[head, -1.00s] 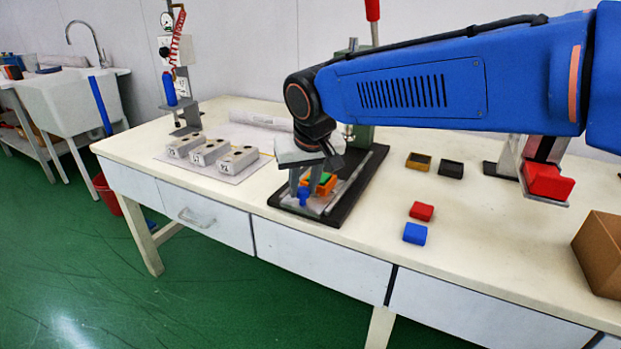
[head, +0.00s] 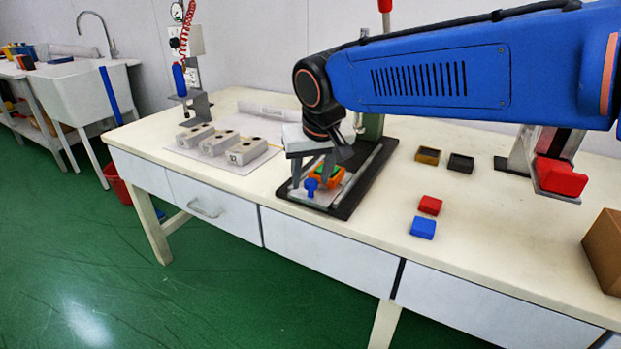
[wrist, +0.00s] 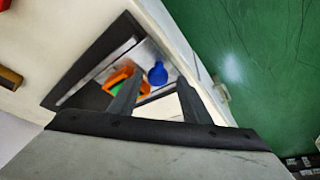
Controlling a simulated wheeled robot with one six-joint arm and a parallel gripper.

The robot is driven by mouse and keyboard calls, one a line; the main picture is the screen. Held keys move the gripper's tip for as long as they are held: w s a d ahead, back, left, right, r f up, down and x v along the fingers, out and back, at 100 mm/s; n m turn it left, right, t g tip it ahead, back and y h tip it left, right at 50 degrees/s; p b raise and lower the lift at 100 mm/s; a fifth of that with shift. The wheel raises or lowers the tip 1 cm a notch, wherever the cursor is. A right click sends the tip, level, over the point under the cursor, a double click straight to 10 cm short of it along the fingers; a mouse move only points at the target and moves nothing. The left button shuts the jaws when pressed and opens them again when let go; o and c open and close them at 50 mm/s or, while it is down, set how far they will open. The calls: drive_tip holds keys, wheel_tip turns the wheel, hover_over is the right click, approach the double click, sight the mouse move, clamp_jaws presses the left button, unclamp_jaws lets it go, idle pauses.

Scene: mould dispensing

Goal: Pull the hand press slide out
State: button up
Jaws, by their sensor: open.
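The hand press has a black base (head: 375,180) on the table, with a green column (head: 371,125) and a red-topped lever (head: 385,6) behind my arm. Its pale slide (head: 326,196) lies at the front end of the base, with a blue knob (head: 311,187) on it. An orange mould (head: 338,182) with green inside sits on the slide. My gripper (head: 311,180) is open above the slide's front, its fingers near the knob. In the wrist view the blue knob (wrist: 158,74) and the orange mould (wrist: 122,76) show beyond the fingers. I cannot tell whether the fingers touch anything.
Several grey blocks (head: 220,143) stand on a sheet to the left. Small yellow (head: 428,155), black (head: 461,163), red (head: 430,205) and blue (head: 423,228) pieces lie to the right. A brown box (head: 603,250) is at the far right. The table's front edge is close.

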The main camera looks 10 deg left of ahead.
drive_tip(key=v, duration=1.6)
drive_tip(key=shift+s+r, duration=0.2)
drive_tip(key=shift+r, duration=0.05)
drive_tip(key=shift+d, duration=0.1)
